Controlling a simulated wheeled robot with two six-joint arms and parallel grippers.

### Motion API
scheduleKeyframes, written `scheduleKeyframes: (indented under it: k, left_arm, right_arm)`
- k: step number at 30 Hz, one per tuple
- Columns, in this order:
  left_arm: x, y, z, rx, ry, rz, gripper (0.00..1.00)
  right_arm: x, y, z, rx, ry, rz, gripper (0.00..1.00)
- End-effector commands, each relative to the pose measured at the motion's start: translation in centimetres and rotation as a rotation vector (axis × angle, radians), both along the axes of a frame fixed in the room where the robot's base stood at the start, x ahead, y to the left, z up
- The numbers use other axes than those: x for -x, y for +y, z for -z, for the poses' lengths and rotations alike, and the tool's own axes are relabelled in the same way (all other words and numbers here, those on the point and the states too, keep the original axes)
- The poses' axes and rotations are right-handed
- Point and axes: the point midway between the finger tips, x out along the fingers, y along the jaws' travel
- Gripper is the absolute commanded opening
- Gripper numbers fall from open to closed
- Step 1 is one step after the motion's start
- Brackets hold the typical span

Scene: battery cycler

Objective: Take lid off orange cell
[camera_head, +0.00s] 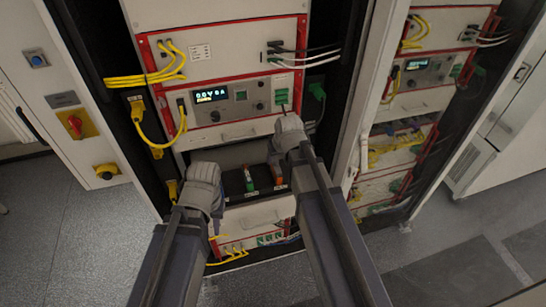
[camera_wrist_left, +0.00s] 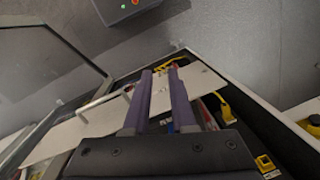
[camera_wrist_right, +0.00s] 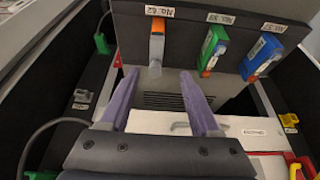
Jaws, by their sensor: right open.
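The orange cell (camera_wrist_right: 157,35) stands in a dark rack panel (camera_wrist_right: 185,18) in the right wrist view, below a white label. A pale, translucent piece (camera_wrist_right: 155,68) shows at its lower end; I cannot tell whether it is the lid. It also shows in the head view (camera_head: 278,173). My right gripper (camera_wrist_right: 159,75) is open and empty, its fingertips just below the orange cell, one to each side. My left gripper (camera_wrist_left: 160,72) is open with a gap between its fingers, over a light panel (camera_wrist_left: 88,122). Nothing shows between its fingers.
A green cell (camera_wrist_right: 212,48) and a blue cell (camera_wrist_right: 261,55) stand right of the orange one. A white drawer front with a handle (camera_wrist_right: 182,126) lies below. The cycler's display (camera_head: 208,96), yellow cables (camera_head: 140,79) and red-trimmed units surround the bay.

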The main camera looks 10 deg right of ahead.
Motion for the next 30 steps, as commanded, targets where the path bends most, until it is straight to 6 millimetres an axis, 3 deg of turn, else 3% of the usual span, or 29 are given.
scheduleKeyframes:
  k: [7, 15, 23, 30]
  left_arm:
    - [0.0, 0.0, 0.3, 0.0, 0.0, 0.001, 0.24]
    - [0.0, 0.0, 2.5, 0.0, 0.0, 0.013, 0.24]
    - [0.0, 0.0, 2.8, -0.001, 0.0, 0.016, 0.24]
    - [0.0, 0.0, 5.2, -0.001, 0.0, 0.023, 0.24]
  right_arm:
    - [-0.1, 0.0, 0.3, 0.0, 0.0, 0.0, 0.64]
    - [-1.0, 0.0, 2.5, 0.0, 0.0, 0.0, 0.64]
    - [-1.3, -0.1, 2.8, 0.0, 0.0, 0.0, 0.64]
    - [-2.8, -0.5, 5.2, 0.0, 0.0, 0.001, 0.64]
